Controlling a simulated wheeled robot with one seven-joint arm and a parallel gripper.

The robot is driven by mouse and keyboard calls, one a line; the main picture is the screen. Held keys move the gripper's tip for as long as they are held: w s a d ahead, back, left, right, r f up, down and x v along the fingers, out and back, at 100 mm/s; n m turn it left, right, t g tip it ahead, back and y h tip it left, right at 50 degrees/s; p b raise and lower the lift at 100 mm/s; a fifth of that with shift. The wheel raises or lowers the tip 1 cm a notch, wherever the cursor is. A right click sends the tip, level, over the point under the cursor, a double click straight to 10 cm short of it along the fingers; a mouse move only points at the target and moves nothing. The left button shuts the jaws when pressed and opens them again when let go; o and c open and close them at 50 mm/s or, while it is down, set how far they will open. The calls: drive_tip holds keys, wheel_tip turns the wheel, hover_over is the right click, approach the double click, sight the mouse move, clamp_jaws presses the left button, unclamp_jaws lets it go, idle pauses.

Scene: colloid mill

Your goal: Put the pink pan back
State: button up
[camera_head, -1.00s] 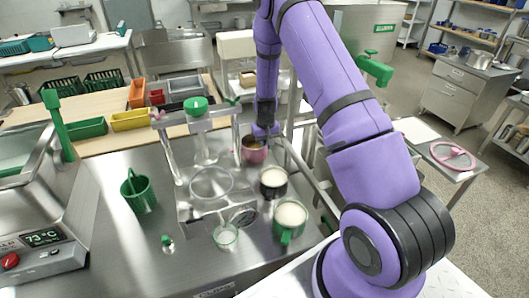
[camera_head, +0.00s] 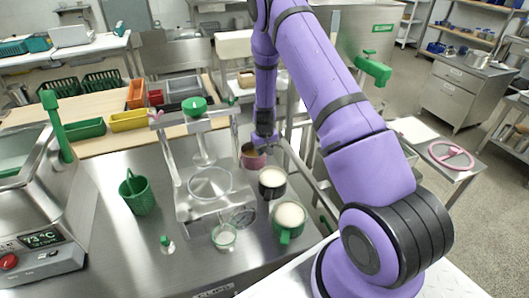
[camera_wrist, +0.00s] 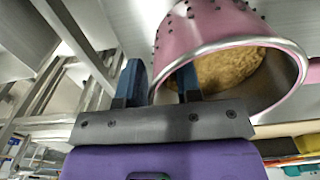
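The pink pan (camera_head: 254,161) is at the back of the metal bench, right of the clear-bowled mill stand. Its pink side with dark dots and its steel-edged rim fill the upper right of the wrist view (camera_wrist: 212,28). It is tilted in that view and holds a brownish-yellow content. My gripper (camera_head: 265,146) is right at the pan. In the wrist view its two blue fingers (camera_wrist: 160,82) stand either side of the pan's near edge, and it appears shut on it. The exact grip spot is partly hidden by the fingers and rim.
A dark pot (camera_head: 272,192) and a green mug (camera_head: 286,236), both with white contents, stand in front of the pan. The mill stand (camera_head: 205,215) is to the left, with a glass beaker (camera_head: 224,238) before it.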

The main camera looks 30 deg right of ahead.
drive_tip(key=shift+r, duration=0.1)
drive_tip(key=s+a+r+t, duration=0.1)
drive_tip(key=s+a+r, duration=0.1)
drive_tip(key=r, duration=1.1)
drive_tip(key=s+a+r, duration=0.2)
drive_tip(key=r, duration=1.2)
drive_tip(key=s+a+r+n+t, duration=0.15)
drive_tip(key=s+a+r, duration=0.35)
drive_tip(key=s+r, duration=0.55)
drive_tip(key=s+a+r+t, duration=0.1)
drive_tip(key=s+r, duration=0.3)
drive_tip(key=s, duration=0.7)
drive_tip(key=s+a+r+t, duration=0.1)
drive_tip(key=s+a+r, duration=0.2)
drive_tip(key=s, duration=0.8)
wheel_tip(320, 180, up, 3)
drive_tip(key=shift+a+f+n+t, duration=0.2)
drive_tip(key=shift+n+t, duration=0.15)
